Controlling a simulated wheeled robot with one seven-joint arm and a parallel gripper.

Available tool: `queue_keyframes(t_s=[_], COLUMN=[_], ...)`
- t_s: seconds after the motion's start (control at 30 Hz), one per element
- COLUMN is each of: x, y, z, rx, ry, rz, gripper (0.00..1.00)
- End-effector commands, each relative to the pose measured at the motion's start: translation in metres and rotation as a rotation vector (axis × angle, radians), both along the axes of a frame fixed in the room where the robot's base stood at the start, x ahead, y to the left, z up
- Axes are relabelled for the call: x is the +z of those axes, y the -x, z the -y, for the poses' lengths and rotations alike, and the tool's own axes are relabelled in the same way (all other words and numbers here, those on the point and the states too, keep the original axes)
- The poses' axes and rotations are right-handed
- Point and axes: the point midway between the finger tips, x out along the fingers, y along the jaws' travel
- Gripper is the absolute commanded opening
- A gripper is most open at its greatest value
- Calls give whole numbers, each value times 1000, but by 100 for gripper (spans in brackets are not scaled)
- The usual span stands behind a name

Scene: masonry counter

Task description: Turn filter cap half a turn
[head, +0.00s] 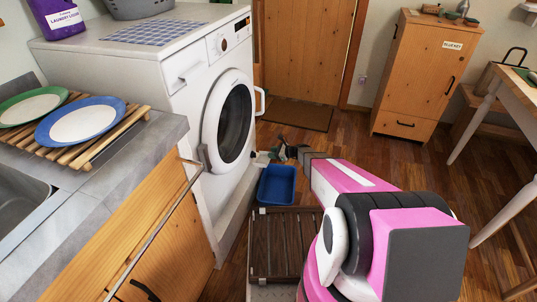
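The washing machine (232,120) stands left of centre, with its round door shut. My gripper (280,150) is low in front of the machine's lower right front, at the far end of my pink and black arm. A small pale piece (262,158) shows beside the gripper, low at the machine's front; I cannot tell if it is the filter cap or a flap. The filter cap itself I cannot make out. The gripper is small and dark here, and I cannot tell if its fingers are open, shut or touching anything.
A blue tray (277,186) lies on the floor under the gripper. A dark slatted rack (275,245) is nearer. The counter holds a wooden rack with a blue plate (80,121) and a green plate (30,106). Open floor lies to the right, before a wooden cabinet (425,75) and table.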

Motion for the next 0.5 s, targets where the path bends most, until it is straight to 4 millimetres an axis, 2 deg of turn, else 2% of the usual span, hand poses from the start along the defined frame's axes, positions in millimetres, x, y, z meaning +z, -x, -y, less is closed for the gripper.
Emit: queue_keyframes(t_s=[0.27, 0.3, 0.37, 0.4, 0.5], x=[0, 0, 0, 1, 1], y=[0, 0, -1, -2, -8], z=[1, 1, 0, 0, -4], rx=[1, 1, 9, 22, 93], ry=[0, 0, 6, 14, 62], rz=[0, 0, 10, 24, 105], gripper=[38, 25, 6, 0, 0])
